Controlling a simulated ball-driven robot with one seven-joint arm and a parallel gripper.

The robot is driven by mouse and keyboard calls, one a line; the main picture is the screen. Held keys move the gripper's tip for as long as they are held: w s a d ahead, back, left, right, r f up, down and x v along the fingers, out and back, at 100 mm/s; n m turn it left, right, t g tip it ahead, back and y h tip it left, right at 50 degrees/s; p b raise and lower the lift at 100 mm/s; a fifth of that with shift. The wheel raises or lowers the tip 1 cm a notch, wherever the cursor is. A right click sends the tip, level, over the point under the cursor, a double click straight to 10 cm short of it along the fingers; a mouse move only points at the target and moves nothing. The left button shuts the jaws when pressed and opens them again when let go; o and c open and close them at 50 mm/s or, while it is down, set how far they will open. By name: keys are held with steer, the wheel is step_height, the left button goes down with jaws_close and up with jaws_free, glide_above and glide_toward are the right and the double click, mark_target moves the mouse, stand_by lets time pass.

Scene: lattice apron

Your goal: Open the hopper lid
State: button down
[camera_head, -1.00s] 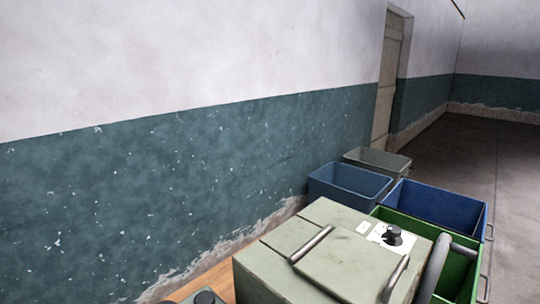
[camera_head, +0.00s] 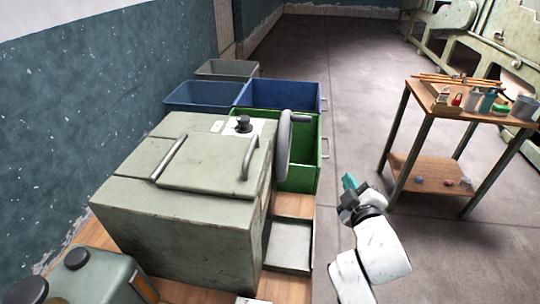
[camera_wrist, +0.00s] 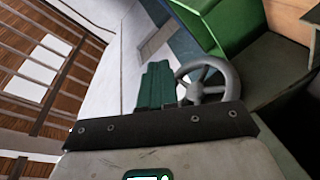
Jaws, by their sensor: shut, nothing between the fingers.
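The hopper is a pale green metal box (camera_head: 175,235) on a wooden bench in the head view. Its lid (camera_head: 205,163) is a flat panel lying closed on top. One bar handle (camera_head: 168,158) is at the lid's left and another (camera_head: 250,157) at its right. A grey handwheel (camera_head: 284,145) is on the box's right side; it also shows in the wrist view (camera_wrist: 207,80). My gripper (camera_head: 350,182) is right of the hopper, apart from it, with teal fingers shut and empty. The shut fingers also show in the wrist view (camera_wrist: 155,85).
A black knob (camera_head: 243,123) stands on a white plate behind the lid. Green (camera_head: 305,178) and blue (camera_head: 300,95) bins are behind the hopper. A shallow metal tray (camera_head: 289,244) is at its right. A wooden table (camera_head: 425,88) with small items stands right; open floor lies between.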

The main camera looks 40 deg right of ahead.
steer(key=w+a+r+n+t+y+b, duration=0.1)
steer(key=w+r+n+t+y, duration=0.1)
steer(key=r+n+t, duration=0.4)
steer(key=w+a+r+n+t+y, duration=0.1)
steer(key=r+n+t+y, duration=0.25)
steer(key=r+n, duration=0.5)
steer(key=a+f+n+g+y+b, duration=0.1)
steer(key=a+f+n+g+y, duration=0.25)
steer(key=n+y, duration=0.75)
steer(key=a+f+n+g+y+b, duration=0.15)
steer(key=a+n+g+y, duration=0.45)
steer(key=n, duration=0.9)
steer(key=p+x, duration=0.4)
steer(key=x, duration=0.4)
steer(key=shift+w+r+t+y, duration=0.35)
steer(key=shift+w+t, duration=0.05)
steer(key=shift+r, duration=0.1)
